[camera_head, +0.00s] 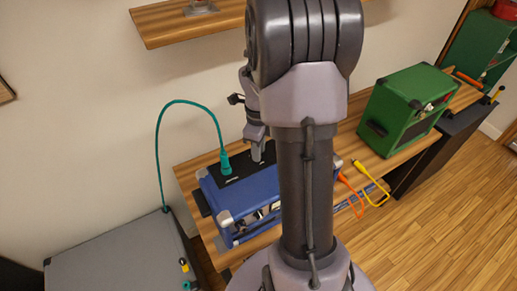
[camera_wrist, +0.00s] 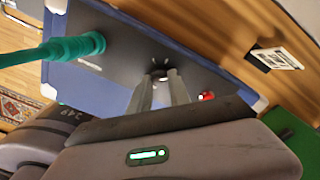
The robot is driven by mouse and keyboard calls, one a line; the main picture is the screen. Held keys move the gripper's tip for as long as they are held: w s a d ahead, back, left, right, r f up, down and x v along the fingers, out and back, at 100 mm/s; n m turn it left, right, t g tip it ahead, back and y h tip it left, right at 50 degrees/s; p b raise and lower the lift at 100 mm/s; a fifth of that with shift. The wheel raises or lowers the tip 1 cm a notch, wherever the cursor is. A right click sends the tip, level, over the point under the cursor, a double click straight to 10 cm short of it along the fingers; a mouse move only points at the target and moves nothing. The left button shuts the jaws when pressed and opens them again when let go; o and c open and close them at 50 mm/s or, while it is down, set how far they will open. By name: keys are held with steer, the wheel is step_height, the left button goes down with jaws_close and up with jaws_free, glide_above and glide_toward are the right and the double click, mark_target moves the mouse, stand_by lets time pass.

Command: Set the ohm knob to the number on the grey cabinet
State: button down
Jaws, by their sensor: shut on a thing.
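The blue amp (camera_head: 250,188) lies on the wooden table, with a dark panel (camera_head: 232,184) facing up. In the wrist view a small dark knob (camera_wrist: 159,72) sits on this panel (camera_wrist: 115,60), with pale marks around it. My gripper (camera_wrist: 161,80) is shut on this knob, its two fingertips on either side; it also shows above the panel in the head view (camera_head: 257,155). The knob's setting and label are too small to read. The grey cabinet (camera_head: 120,258) stands at the lower left; I can read no number on it.
A teal cable with a thick plug (camera_head: 224,160) runs from the grey cabinet into the panel, left of my gripper. A red switch (camera_wrist: 206,96) is near the knob. A white label (camera_wrist: 277,58) lies beyond the amp. Orange and yellow cables (camera_head: 372,190) and a green cabinet (camera_head: 405,108) are right.

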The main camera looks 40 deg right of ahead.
steer(key=shift+n, duration=0.3)
steer(key=n, duration=0.4)
steer(key=shift+d+n+p, duration=0.1)
steer(key=shift+n+p, duration=0.25)
steer(key=shift+n, duration=0.05)
steer(key=n, duration=0.4)
steer(key=shift+w+n+p, duration=0.15)
steer(key=shift+n+p, duration=0.15)
steer(key=shift+p, duration=0.1)
steer(key=n+p, duration=0.1)
steer(key=n, duration=0.4)
steer(key=shift+w, duration=0.1)
steer(key=n+p, duration=0.1)
steer(key=n, duration=0.3)
steer(key=shift+n, duration=0.3)
steer(key=c, duration=1.2)
jaws_free()
